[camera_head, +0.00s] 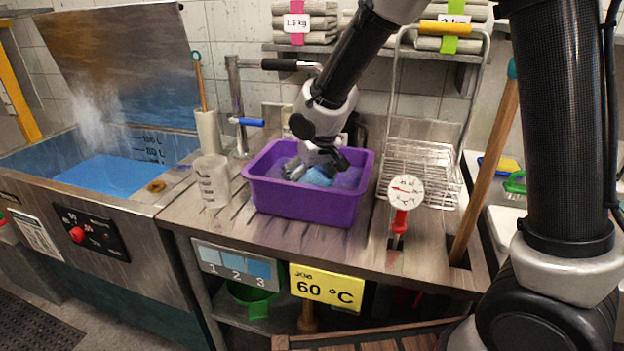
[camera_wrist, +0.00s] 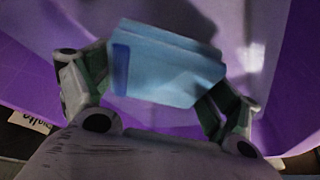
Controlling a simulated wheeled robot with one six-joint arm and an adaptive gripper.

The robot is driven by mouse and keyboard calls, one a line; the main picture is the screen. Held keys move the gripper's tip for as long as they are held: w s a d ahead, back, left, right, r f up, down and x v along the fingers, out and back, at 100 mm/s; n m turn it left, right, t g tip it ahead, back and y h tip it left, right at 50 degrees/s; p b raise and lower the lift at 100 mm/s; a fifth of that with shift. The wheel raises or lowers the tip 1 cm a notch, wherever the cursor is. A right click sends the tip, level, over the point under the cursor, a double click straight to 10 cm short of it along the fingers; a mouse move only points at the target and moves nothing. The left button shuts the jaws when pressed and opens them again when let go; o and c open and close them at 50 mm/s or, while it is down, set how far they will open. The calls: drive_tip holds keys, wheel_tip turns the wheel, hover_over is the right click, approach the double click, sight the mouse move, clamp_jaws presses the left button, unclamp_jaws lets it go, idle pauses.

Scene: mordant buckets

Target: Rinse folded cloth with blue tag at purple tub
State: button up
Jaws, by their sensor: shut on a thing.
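The purple tub (camera_head: 308,202) stands on the ribbed metal drainboard, with liquid inside. My gripper (camera_head: 320,170) reaches down into the tub from above. It is shut on a light blue folded cloth (camera_head: 316,178), which is low inside the tub walls. In the wrist view the cloth (camera_wrist: 172,65) sits between the two fingers of my gripper (camera_wrist: 160,88), with a darker blue tag (camera_wrist: 120,70) at its left end. The purple tub wall (camera_wrist: 40,80) surrounds it there. I cannot tell how deep the cloth is in the liquid.
A steaming vat of blue liquid (camera_head: 110,174) is at the left. A clear measuring cup (camera_head: 212,180) and a tap (camera_head: 238,100) stand left of the tub. A dial thermometer (camera_head: 405,194) and a wire rack (camera_head: 425,165) are at its right. A yellow 60 °C sign (camera_head: 326,287) hangs in front.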

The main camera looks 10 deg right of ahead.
drive_tip(key=shift+r, duration=4.8)
drive_tip(key=shift+w, duration=0.1)
wheel_tip(320, 180, up, 5)
hover_over(310, 176)
